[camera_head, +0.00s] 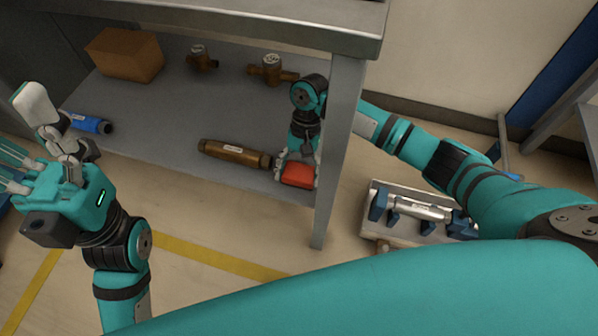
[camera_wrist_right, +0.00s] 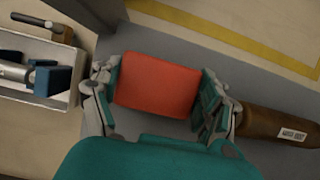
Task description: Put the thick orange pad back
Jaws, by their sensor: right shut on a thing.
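The thick orange pad (camera_head: 298,174) is at the front right of the grey lower shelf (camera_head: 180,140), beside the bench leg. My right gripper (camera_head: 297,178) reaches down to it and is shut on it. In the right wrist view the pad (camera_wrist_right: 157,85) sits between the two fingers of the right gripper (camera_wrist_right: 158,95), one on each side. I cannot tell whether the pad touches the shelf or hangs just above it. My left gripper (camera_head: 20,172) is at the left edge of the head view, away from the pad, its fingers spread and empty.
A brown cylinder (camera_head: 233,153) lies just left of the pad, close to a finger. The bench leg (camera_head: 338,150) stands right of it. A brown box (camera_head: 125,54), two brass fittings (camera_head: 268,69) and a blue cylinder (camera_head: 88,123) are on the shelf. A tray (camera_head: 372,225) stands right.

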